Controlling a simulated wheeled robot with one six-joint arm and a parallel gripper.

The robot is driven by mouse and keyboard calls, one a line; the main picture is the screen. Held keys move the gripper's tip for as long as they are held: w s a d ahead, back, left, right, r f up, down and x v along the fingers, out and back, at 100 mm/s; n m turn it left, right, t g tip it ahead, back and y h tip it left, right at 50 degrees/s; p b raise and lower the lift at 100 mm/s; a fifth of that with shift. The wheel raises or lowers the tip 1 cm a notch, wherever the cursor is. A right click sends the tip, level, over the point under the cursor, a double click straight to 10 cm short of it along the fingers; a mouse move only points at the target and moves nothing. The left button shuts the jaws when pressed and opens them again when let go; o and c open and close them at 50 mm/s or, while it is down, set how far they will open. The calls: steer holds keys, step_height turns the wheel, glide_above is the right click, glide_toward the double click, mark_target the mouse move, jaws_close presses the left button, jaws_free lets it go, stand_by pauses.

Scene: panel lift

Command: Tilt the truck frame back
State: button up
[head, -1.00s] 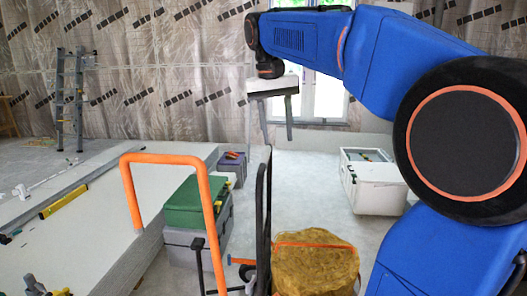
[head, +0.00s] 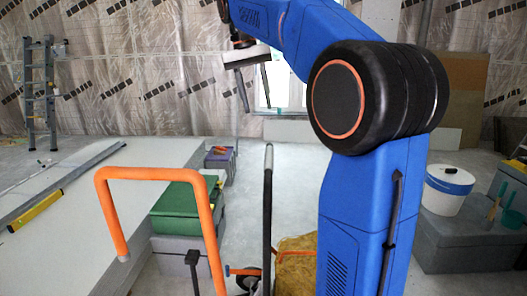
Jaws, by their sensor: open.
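An orange bent-tube handle (head: 152,173), apparently of the truck frame, stands at lower left in the head view. Its lower part runs out of the picture. A dark upright bar (head: 267,205) rises to its right; I cannot tell whether it belongs to the same frame. My gripper (head: 257,104) hangs at the top centre, above and beyond the handle in the picture. Its two fingers point down, apart and empty. It touches nothing that I can see. My blue arm covers much of the right half.
White panels (head: 55,245) with a yellow level (head: 35,211) lie at left. A green toolbox (head: 183,210) stands behind the handle. A tan wrapped bundle (head: 298,272) sits beside the dark bar. A white bucket (head: 447,192) stands at right. Pale floor is clear beyond the bar.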

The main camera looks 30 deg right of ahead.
mark_target(268, 156)
steer(key=d+f, duration=0.1)
steer(key=f, duration=0.4)
steer(key=s+f, duration=0.1)
steer(key=f, duration=0.5)
steer(key=s+d+f, duration=0.1)
steer(key=f, duration=0.4)
steer(key=shift+d+f, duration=0.2)
steer(key=shift+d, duration=0.15)
steer(key=shift+w+a, duration=0.1)
jaws_close()
